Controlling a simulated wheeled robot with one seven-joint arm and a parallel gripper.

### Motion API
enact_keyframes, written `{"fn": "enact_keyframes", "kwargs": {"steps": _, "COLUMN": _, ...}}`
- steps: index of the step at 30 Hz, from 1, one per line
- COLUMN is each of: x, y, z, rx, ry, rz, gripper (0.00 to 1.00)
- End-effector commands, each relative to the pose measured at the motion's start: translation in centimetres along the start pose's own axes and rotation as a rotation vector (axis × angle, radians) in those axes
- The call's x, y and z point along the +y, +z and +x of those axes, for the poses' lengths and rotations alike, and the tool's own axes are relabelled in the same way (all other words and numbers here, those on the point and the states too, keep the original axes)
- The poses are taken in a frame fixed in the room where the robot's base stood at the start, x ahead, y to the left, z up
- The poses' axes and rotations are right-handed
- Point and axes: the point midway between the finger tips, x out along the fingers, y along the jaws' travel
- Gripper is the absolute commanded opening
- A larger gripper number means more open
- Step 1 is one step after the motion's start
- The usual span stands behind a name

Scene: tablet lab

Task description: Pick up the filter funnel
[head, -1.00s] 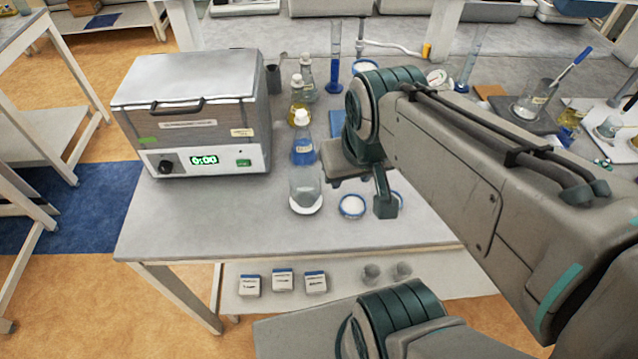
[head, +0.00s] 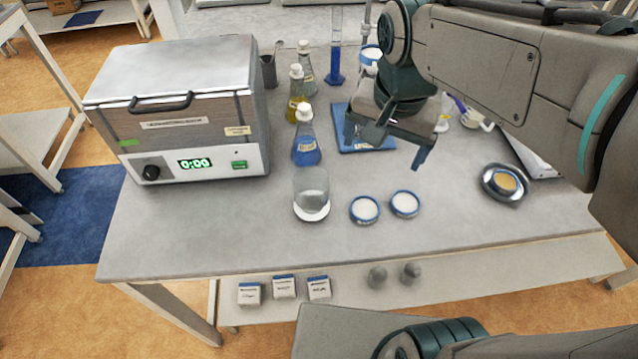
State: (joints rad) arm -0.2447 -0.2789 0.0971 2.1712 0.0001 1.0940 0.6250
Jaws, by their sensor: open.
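I cannot pick out a filter funnel with certainty. A white, blue-rimmed round piece (head: 371,54) by a thin stand post at the back of the bench may be it, but it is small and partly behind my arm. My gripper (head: 386,146) is open and empty, pointing down above the bench. It is in front of that piece, over a blue mat (head: 345,137), which it partly hides. Two flat white dishes with blue rims lie in front of the gripper, a left dish (head: 364,210) and a right dish (head: 404,204).
A heating box (head: 180,115) fills the left of the bench. A beaker (head: 311,200), a blue flask (head: 306,150), a yellow flask (head: 296,108) and a blue cylinder (head: 336,65) stand left of the gripper. A metal dish (head: 505,184) lies right. The bench front (head: 440,235) is clear.

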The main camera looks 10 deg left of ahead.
Motion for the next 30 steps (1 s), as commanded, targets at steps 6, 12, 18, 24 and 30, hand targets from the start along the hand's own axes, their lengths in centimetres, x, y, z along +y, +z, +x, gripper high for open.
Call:
{"fn": "enact_keyframes", "kwargs": {"steps": 6, "x": -8.1, "y": 1.2, "z": 4.1, "rx": -0.098, "ry": 0.052, "rz": 0.172, "gripper": 0.94}}
{"fn": "enact_keyframes", "kwargs": {"steps": 12, "x": -11.2, "y": 2.2, "z": 5.1, "rx": -0.129, "ry": 0.084, "rz": 0.253, "gripper": 0.94}}
{"fn": "enact_keyframes", "kwargs": {"steps": 18, "x": -11.2, "y": 2.8, "z": 7.9, "rx": -0.134, "ry": 0.092, "rz": 0.265, "gripper": 0.94}}
{"fn": "enact_keyframes", "kwargs": {"steps": 24, "x": -11.0, "y": 3.2, "z": 11.7, "rx": -0.133, "ry": 0.090, "rz": 0.265, "gripper": 0.94}}
{"fn": "enact_keyframes", "kwargs": {"steps": 30, "x": -10.9, "y": 3.5, "z": 13.4, "rx": -0.132, "ry": 0.088, "rz": 0.265, "gripper": 0.94}}
